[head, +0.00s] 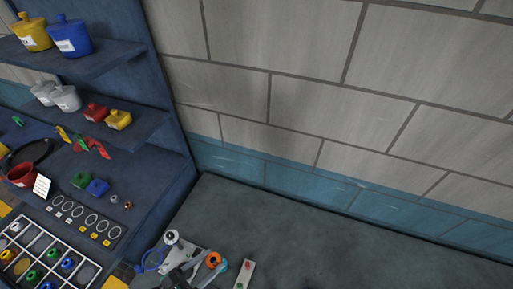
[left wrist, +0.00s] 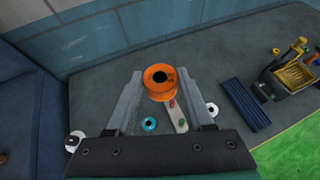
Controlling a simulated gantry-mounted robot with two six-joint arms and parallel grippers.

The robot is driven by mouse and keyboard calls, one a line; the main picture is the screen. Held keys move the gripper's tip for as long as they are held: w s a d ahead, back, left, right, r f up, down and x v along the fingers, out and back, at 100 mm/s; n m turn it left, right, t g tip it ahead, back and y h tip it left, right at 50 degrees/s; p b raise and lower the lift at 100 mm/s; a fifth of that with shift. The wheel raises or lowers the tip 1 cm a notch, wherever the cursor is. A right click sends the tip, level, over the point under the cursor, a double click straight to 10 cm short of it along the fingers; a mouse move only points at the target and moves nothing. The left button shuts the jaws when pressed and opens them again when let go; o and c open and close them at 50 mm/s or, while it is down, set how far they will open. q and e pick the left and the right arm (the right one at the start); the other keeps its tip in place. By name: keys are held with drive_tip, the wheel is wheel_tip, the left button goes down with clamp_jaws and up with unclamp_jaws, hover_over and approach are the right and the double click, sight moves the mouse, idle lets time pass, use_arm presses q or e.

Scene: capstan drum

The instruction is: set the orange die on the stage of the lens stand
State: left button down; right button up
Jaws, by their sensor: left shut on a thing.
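The orange die (left wrist: 160,83), a short round block with a dark hole in its top and small dark marks, sits between the two fingers of my left gripper (left wrist: 162,92) in the left wrist view. The gripper is shut on it. In the head view the die (head: 212,259) shows near the bottom edge, with my left gripper (head: 205,264) partly cut off. A thin blue ring (head: 150,261) stands left of the gripper. I cannot tell whether it belongs to the lens stand, and I cannot make out the stage. My right gripper is out of view.
A pale plate with red and green spots (head: 245,274) lies right of the gripper. A teal ring (left wrist: 150,124) is beside it in the left wrist view. A blue ribbed block (left wrist: 245,104) and yellow tray (left wrist: 296,76) lie right. The shelf unit (head: 130,60) rises at left.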

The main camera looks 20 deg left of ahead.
use_arm(q)
drive_tip(key=s+a+f+n+y+b, duration=0.2)
drive_tip(key=a+f+n+y+b, duration=0.1)
drive_tip(key=a+f+b, duration=0.7)
drive_tip(key=s+a+f+n+y+b, duration=0.1)
drive_tip(key=a+f+n+y+b, duration=0.2)
drive_tip(key=a+f+b, duration=0.8)
drive_tip(key=shift+t, duration=0.3)
drive_tip(key=d+f+b, duration=0.1)
drive_tip(key=f, duration=0.3)
drive_tip(key=d+f+b, duration=0.1)
drive_tip(key=f, duration=0.2)
drive_tip(key=f+b, duration=0.2)
drive_tip(key=f, duration=0.2)
drive_tip(key=shift+s+d+f, duration=0.15)
drive_tip(key=shift+d+f, duration=0.15)
drive_tip(key=shift+d, duration=0.1)
drive_tip(key=shift+f, duration=0.2)
drive_tip(key=shift+c, duration=1.5)
unclamp_jaws()
